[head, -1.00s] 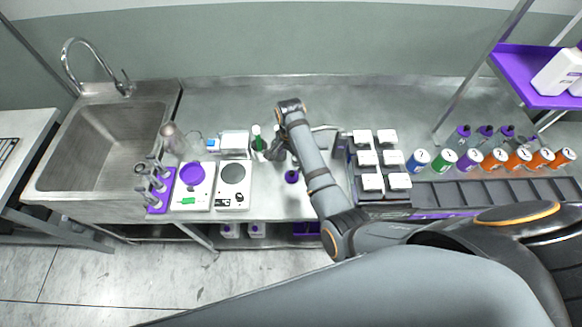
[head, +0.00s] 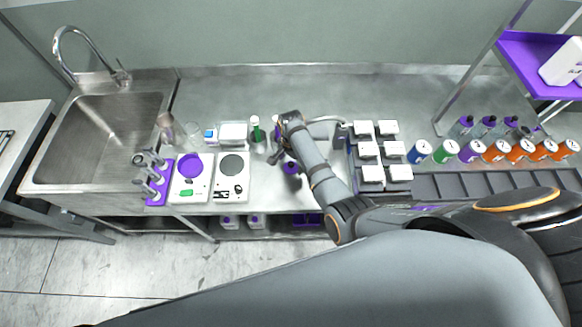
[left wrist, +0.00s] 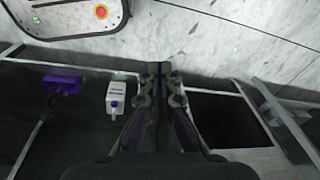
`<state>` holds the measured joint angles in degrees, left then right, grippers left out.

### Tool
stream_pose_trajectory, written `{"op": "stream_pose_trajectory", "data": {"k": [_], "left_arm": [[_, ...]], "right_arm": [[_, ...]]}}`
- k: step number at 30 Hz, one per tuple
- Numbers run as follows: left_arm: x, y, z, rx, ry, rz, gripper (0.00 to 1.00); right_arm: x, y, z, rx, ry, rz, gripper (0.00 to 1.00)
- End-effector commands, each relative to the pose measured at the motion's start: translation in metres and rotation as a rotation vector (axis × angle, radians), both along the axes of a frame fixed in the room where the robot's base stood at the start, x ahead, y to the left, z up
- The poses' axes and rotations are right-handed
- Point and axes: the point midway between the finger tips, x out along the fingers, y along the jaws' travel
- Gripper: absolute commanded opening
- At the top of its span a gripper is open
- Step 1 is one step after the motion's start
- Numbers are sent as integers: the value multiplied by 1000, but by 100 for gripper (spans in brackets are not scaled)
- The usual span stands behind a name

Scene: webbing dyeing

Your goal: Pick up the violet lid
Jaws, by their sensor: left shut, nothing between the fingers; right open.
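My left gripper (left wrist: 159,88) shows in the left wrist view, shut and empty, above the floor and a dark lower shelf.
Two white scales stand left of the gripper, one with a violet dish (head: 190,165). White-lidded boxes (head: 370,150) and several coloured cans (head: 470,151) are to the right. A sink (head: 100,140) is far left.

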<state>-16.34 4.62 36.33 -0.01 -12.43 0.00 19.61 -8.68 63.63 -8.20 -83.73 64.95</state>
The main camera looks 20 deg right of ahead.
Motion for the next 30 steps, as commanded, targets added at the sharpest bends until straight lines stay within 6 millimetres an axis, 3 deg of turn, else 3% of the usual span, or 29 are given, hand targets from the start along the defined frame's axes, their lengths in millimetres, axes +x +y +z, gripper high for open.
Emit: {"op": "stream_pose_trajectory", "data": {"k": [1, 2, 9, 20, 30], "left_arm": [[-2, 0, -20, 0, 4, 0, 0], [-4, 0, -23, 0, 8, 1, 0], [-25, 0, -23, -1, 40, 2, 0], [-23, -1, -23, -1, 36, 2, 0], [-19, -1, -20, -1, 29, 2, 0]], "right_arm": [[1, 0, -17, 1, -5, 0, 78], [2, 0, -20, 1, -5, 0, 78], [1, 0, -17, 0, -4, 0, 78], [1, 0, -16, 0, -4, 0, 31], [1, 0, -14, 0, -4, 1, 30]]}}
